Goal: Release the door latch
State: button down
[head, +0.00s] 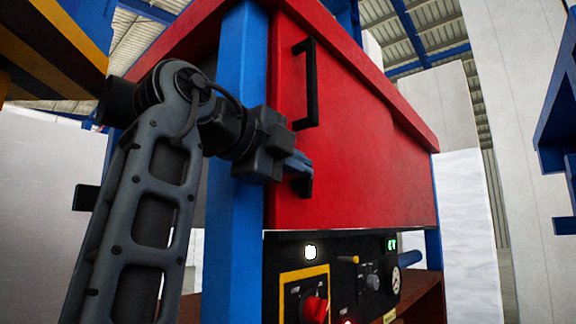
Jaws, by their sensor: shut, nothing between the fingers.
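The red door (365,140) of the cabinet is flush in its frame. A black vertical bar handle (312,85) stands on its upper left part. A small black piece (304,186), which looks like the latch, sits below the handle near the door's left edge. My gripper (303,163) is shut and empty, its fingertips just above and at this piece. I cannot tell whether they touch it. The wrist and fingers hide part of the latch and the door edge behind it.
A blue post (234,220) stands left of the door, close behind my arm. Below the door is a black control panel (335,275) with a red rotary switch (314,309), lamps and a gauge (395,280). A blue structure (562,130) stands far right.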

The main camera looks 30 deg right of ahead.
jog(key=shift+w+d+r, duration=0.1)
jog(key=shift+d+r, duration=0.3)
jog(key=shift+d, duration=0.1)
jog(key=shift+w+d+r, duration=0.1)
jog(key=shift+d+r, duration=0.15)
jog(key=shift+d, duration=0.05)
dwell(0.6)
